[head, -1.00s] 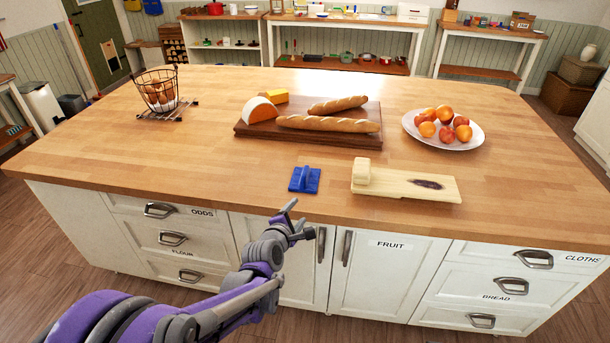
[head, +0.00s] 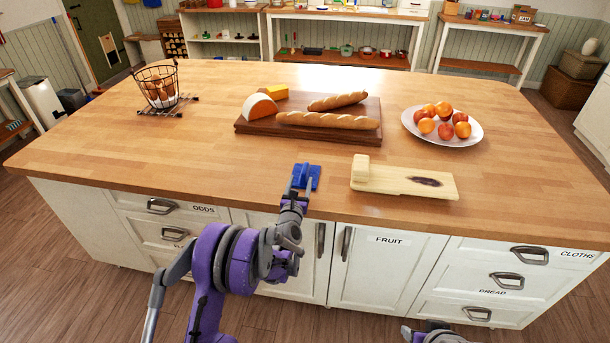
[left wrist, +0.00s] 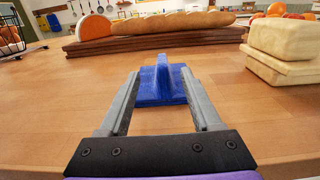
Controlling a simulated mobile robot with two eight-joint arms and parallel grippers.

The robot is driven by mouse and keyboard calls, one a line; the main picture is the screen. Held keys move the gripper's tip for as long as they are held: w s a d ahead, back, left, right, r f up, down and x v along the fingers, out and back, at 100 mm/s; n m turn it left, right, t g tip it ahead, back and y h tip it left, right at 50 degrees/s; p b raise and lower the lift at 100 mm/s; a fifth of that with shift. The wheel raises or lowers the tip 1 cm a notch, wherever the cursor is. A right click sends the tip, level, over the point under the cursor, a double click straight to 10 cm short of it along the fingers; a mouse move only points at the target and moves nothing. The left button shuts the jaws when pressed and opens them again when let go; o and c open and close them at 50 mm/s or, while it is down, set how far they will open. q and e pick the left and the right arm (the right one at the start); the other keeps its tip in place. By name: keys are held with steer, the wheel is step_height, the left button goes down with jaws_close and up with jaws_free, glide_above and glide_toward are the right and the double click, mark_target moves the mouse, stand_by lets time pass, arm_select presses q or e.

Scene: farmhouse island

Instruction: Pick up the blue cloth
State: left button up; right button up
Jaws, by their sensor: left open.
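The blue cloth (head: 314,171) lies near the front edge of the wooden island top, with a flat base and a raised upright fold. It also shows in the left wrist view (left wrist: 163,88), straight ahead of the hand. My left gripper (head: 303,182) is open over the front part of the cloth, its two fingers pointing toward the back of the island. In the left wrist view the fingers (left wrist: 160,82) lie on either side of the raised fold, with a gap on each side. The fingers hide part of the cloth in the head view.
A pale wooden board with a block (head: 405,180) lies close to the right of the cloth. Behind is a dark board (head: 245,127) with bread and cheese. A fruit plate (head: 472,138) and egg basket (head: 174,78) stand farther off. Part of my right arm shows at the bottom edge.

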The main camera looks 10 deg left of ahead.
mark_target(303, 177)
arm_select(q)
steer(key=shift+w+d, duration=0.15)
steer(key=shift+w, duration=2.5)
steer(key=shift+s, duration=0.1)
jaws_close()
